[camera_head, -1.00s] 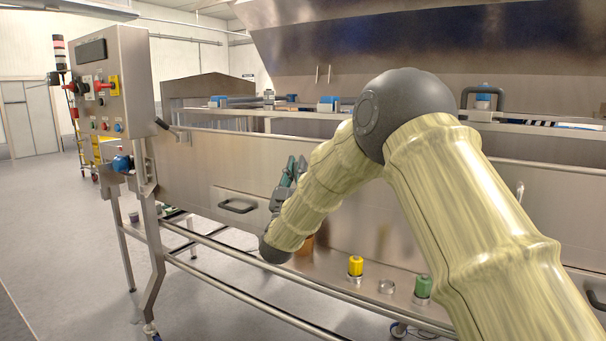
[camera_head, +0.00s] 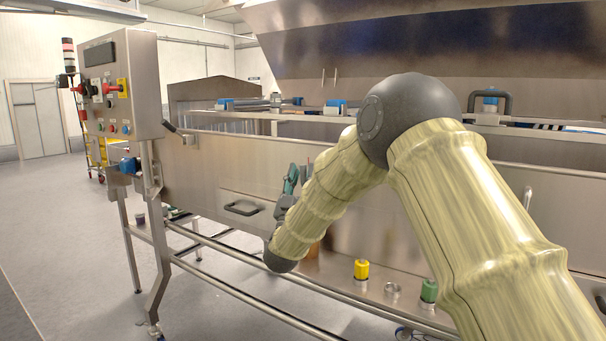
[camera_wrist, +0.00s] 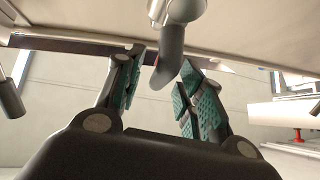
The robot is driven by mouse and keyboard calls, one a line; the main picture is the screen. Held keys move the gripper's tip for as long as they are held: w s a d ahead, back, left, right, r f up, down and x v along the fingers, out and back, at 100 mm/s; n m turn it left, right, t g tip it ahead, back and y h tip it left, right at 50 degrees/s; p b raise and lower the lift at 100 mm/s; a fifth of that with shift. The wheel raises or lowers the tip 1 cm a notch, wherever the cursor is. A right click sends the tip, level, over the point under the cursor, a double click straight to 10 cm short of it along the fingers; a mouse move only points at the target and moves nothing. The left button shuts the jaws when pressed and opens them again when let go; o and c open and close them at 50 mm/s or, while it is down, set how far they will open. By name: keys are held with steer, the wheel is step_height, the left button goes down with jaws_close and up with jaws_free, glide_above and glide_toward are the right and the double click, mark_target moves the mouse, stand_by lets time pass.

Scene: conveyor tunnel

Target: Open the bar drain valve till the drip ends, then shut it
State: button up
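My gripper (camera_head: 289,183) is in front of the steel front panel of the conveyor tunnel, mostly behind my own forearm in the head view. In the wrist view its two teal-padded fingers (camera_wrist: 162,58) stand apart. A pale metal fitting (camera_wrist: 181,10) at the top carries a grey, bent lever or spout (camera_wrist: 170,58), which looks like the drain valve. This grey part hangs in the gap between the fingertips, with no clear contact. I cannot tell how far the valve is open. No drip can be made out.
A yellow-topped piece (camera_head: 361,268), an empty metal ring (camera_head: 392,290) and a green-topped piece (camera_head: 428,290) sit on the lower ledge. A drawer handle (camera_head: 243,208) is left of my gripper. A control box (camera_head: 120,85) stands further left. The floor (camera_head: 60,230) at left is clear.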

steer(key=v, duration=1.1)
